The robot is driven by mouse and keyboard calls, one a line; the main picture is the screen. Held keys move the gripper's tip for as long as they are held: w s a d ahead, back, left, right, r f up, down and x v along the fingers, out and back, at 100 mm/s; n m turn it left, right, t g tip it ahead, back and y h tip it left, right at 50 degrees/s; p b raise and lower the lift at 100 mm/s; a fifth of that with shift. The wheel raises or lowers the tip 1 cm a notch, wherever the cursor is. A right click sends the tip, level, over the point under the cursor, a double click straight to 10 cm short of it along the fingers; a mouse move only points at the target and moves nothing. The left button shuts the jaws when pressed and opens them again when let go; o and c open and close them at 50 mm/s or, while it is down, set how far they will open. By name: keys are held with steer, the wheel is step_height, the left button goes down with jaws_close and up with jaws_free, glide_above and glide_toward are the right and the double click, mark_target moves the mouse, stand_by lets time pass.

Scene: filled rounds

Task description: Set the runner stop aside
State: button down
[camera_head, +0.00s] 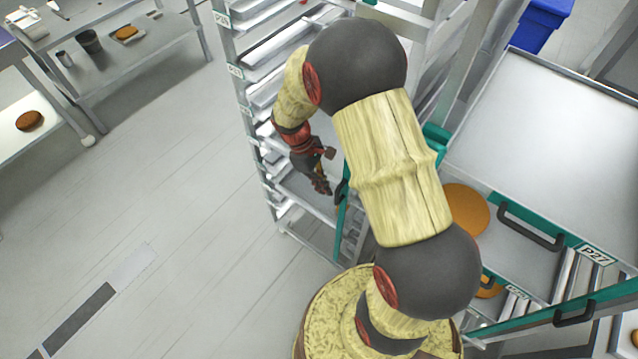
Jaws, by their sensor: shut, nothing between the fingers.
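My gripper (321,187) is at the front of the metal rack (240,98), left of my arm's large links. It points down and to the right, and its fingers are shut and empty. A dark handle-like part (342,191) on a teal edge lies just right of the fingertips; I cannot tell whether they touch. I cannot pick out the runner stop for certain; it is too small or hidden by my arm or the rack.
Right of my arm, a teal-fronted unit has a wide pale tray (545,130), dark handles (531,226) and orange rounds (465,209). A blue bin (540,22) stands behind. Tables with rounds (29,121) stand at left. The floor (150,200) between is clear.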

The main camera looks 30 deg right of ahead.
steer(key=s+d+p, duration=0.2)
steer(key=s+d, duration=0.1)
steer(key=s, duration=0.5)
steer(key=shift+s, duration=0.35)
